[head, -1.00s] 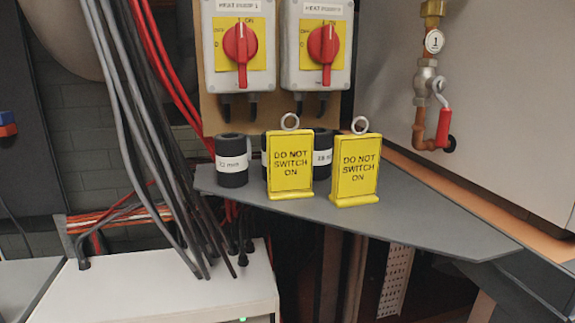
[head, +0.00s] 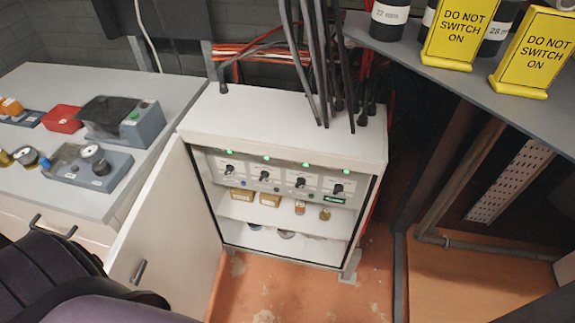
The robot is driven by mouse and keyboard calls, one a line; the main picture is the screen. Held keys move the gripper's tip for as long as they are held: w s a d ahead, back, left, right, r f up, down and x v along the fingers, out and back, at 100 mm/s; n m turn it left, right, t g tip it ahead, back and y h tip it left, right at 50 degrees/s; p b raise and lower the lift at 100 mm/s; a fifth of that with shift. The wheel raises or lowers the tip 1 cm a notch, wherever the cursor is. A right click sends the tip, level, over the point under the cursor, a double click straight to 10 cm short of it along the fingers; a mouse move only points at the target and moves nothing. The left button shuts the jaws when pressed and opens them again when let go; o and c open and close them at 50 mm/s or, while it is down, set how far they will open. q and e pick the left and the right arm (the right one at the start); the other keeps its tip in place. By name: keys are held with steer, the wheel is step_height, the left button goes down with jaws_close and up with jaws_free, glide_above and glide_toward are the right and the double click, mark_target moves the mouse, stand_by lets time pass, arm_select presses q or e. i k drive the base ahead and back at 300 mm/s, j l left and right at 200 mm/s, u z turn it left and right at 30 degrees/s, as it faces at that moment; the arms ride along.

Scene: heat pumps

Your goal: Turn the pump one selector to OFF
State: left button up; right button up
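An open white cabinet (head: 290,110) stands in the middle of the head view. Inside it, a pale control panel (head: 283,182) carries a row of black selector knobs. The leftmost knob (head: 229,169) sits at the panel's left end, and the rightmost knob (head: 338,188) at its right end. Green lamps (head: 266,157) are lit above the row. The knob labels are too small to read, so I cannot tell which is pump one or the exact setting of each. Neither of my grippers is in view.
The cabinet door (head: 170,240) is swung open to the left. A bench (head: 60,85) with instruments stands left. A grey shelf (head: 440,75) holds yellow DO NOT SWITCH ON signs (head: 465,30) at upper right. Black cables drop to the cabinet top. Orange floor (head: 280,290) lies in front.

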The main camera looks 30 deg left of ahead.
mark_target(230, 168)
steer(key=u, duration=1.35)
steer(key=k+l+u, duration=0.1)
steer(key=l+u, duration=0.15)
steer(key=u, duration=0.2)
